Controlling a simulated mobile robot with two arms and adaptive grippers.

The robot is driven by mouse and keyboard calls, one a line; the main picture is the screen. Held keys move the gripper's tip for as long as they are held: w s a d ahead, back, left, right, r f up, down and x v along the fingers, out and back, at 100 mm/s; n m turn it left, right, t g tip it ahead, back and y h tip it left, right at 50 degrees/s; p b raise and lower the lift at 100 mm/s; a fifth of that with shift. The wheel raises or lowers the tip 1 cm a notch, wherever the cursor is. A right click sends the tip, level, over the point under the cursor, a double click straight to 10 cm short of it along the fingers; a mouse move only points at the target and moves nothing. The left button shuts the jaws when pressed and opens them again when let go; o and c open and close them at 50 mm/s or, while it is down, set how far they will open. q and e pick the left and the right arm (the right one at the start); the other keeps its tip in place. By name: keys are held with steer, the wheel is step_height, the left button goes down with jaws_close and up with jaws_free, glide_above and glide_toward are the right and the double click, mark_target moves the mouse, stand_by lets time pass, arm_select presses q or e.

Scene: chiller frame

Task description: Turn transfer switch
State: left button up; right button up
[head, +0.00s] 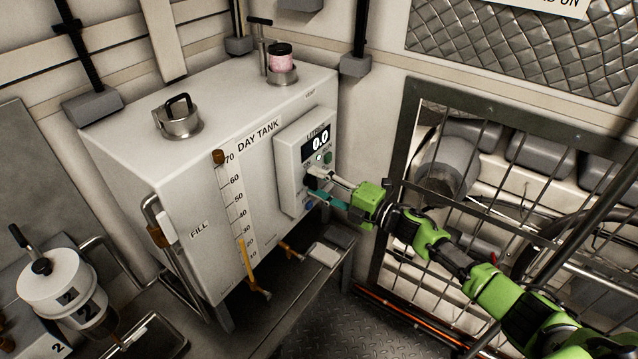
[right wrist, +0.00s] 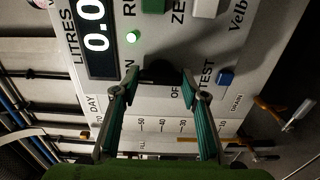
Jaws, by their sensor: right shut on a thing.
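The white day tank (head: 190,170) carries a grey control panel (head: 290,165) with a display reading 0.0. The panel also shows in the right wrist view (right wrist: 250,45), turned sideways. A black transfer switch knob (right wrist: 160,70) sits on it below the lit green lamp, in shadow between my fingertips. My right gripper (head: 316,182) is at the lower part of the panel, shut on the knob, with one finger on each side of it. The fingers partly cover the lettering around the knob, and its pointing direction is hard to tell. My left gripper is out of view.
A green button (right wrist: 155,5) and a blue button (right wrist: 226,78) are close to the knob. A barred metal gate (head: 480,180) stands right of the tank, near my right arm. A white canister (head: 60,285) stands at lower left. Dark floor (head: 345,325) is open in front.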

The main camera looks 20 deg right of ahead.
steer(key=o, duration=1.1)
steer(key=v, duration=1.2)
steer(key=shift+d, duration=0.1)
